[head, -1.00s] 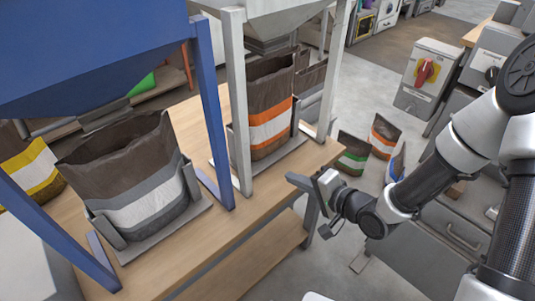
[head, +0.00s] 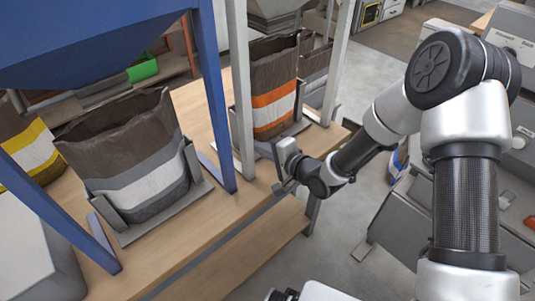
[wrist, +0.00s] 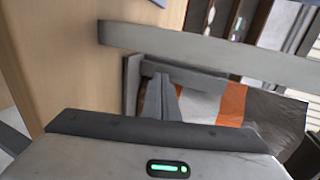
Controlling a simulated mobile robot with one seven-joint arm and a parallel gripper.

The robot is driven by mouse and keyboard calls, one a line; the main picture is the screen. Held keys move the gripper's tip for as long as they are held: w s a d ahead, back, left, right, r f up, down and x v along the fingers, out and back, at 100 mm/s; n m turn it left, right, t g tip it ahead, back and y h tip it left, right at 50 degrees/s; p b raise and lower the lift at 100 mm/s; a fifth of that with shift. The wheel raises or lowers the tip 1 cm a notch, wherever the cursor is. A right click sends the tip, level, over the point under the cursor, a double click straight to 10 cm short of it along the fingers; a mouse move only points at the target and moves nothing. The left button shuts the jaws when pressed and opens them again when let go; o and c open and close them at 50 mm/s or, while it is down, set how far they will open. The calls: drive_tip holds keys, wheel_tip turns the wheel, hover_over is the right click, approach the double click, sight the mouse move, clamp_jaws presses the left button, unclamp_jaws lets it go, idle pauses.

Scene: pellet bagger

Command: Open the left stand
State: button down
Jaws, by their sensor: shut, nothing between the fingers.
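The left stand (head: 205,186) is a grey metal holder on the wooden bench under the blue hopper. Its upright side plates stand against a brown bag (head: 135,165) with grey and white bands. The bag's mouth gapes open; part of the stand is hidden behind it. My gripper (head: 278,180) is shut and empty, near the bench's front edge, right of the stand and apart from it. In the wrist view the closed fingers (wrist: 160,97) show in front of the orange-striped bag (wrist: 232,104), whose holder is partly hidden.
The blue frame leg (head: 214,110) stands between my gripper and the left stand. A pale grey frame leg (head: 241,90) is close by; a grey bar (wrist: 210,50) crosses the wrist view. The bench (head: 200,232) has bare wood along its front. A yellow-striped bag (head: 32,150) stands far left.

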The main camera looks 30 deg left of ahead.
drive_tip(key=shift+w+a, duration=0.1)
drive_tip(key=shift+a, duration=0.15)
drive_tip(key=w+a, duration=0.1)
drive_tip(key=a, duration=0.1)
drive_tip(key=w+a+b, duration=0.1)
drive_tip(key=a, duration=0.2)
drive_tip(key=w+a+b, duration=0.1)
drive_tip(key=a, duration=0.2)
drive_tip(key=shift+w, duration=0.15)
